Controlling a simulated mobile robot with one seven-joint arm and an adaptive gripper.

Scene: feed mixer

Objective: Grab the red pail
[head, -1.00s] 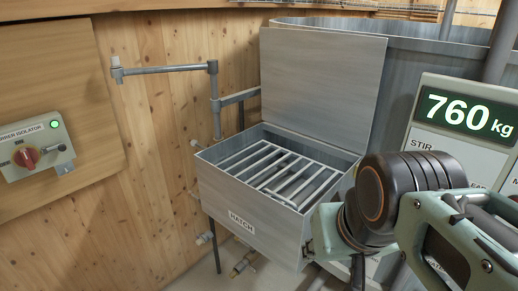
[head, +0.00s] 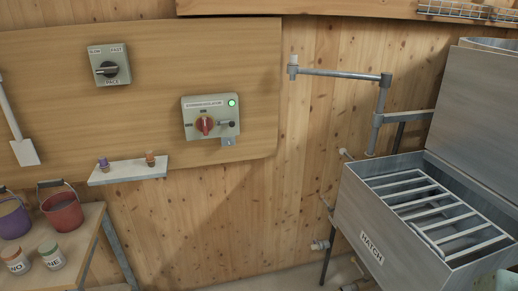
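The red pail (head: 65,212) stands upright on a wooden table at the lower left of the head view. It has a dark handle raised above its rim, and something dark shows inside it. A purple pail (head: 12,218) stands just left of it, cut by the picture edge. My gripper is not in view, so I cannot see its fingers or whether it holds anything.
Two labelled jars (head: 52,256) stand in front of the pails on the wooden table (head: 88,240). A small wall shelf (head: 128,170) with two small items is above right. The open grated hatch box (head: 362,225) stands at the right. Floor between table and hatch looks clear.

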